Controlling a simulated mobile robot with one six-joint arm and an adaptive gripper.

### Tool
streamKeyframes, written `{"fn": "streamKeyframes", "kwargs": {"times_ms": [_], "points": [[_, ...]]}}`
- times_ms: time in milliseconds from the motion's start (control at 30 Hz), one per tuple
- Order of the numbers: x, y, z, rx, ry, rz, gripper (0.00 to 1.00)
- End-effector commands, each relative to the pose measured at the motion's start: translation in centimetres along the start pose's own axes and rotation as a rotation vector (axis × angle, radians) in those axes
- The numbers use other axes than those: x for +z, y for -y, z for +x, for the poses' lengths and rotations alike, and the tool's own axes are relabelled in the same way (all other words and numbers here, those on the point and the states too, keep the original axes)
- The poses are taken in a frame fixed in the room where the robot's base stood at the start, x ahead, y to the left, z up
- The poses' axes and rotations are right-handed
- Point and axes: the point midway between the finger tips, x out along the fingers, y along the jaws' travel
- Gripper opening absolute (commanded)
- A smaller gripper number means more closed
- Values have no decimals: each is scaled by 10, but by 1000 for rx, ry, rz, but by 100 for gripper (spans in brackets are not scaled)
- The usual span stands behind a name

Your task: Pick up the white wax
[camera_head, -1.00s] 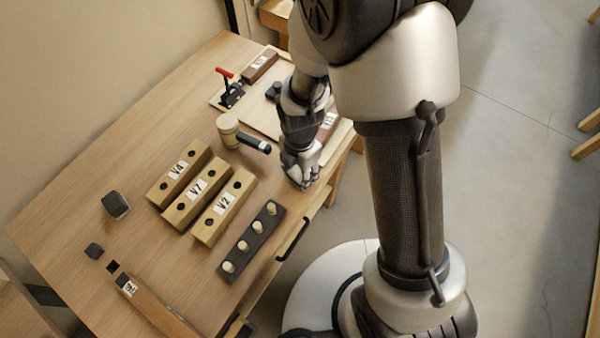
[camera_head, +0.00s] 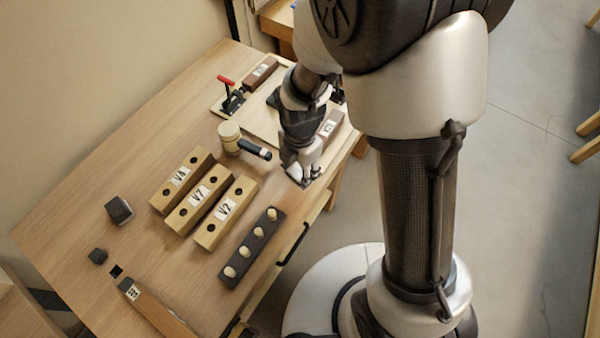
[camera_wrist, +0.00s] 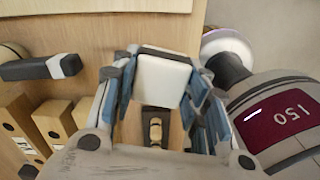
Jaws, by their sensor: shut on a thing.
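The white wax (camera_wrist: 162,80) is a pale block with rounded corners, seen in the wrist view between my fingers. My gripper (camera_wrist: 158,88) is shut on it, with one finger pad against each side. In the head view my gripper (camera_head: 300,174) points down over the right edge of the bench, beside the mallet's handle end. The wax is mostly hidden there by the fingers, and I cannot tell whether it touches the bench.
The wooden bench (camera_head: 105,180) carries a mallet (camera_head: 230,137), blocks V4 (camera_head: 180,178), V7 (camera_head: 198,197) and V2 (camera_head: 224,212), and a dark rack (camera_head: 250,248) of pale pegs. A red-handled clamp (camera_head: 231,98) stands behind. Bare wood lies left.

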Motion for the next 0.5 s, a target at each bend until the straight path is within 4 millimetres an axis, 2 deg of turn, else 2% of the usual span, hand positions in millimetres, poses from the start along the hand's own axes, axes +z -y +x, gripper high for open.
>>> {"fn": "streamKeyframes", "kwargs": {"times_ms": [33,200,400,500], "points": [[1,-2,-20,6,3,0,16],[1,-2,-72,8,3,0,16],[0,-1,-121,5,2,0,16],[0,-1,-138,4,2,0,16]]}}
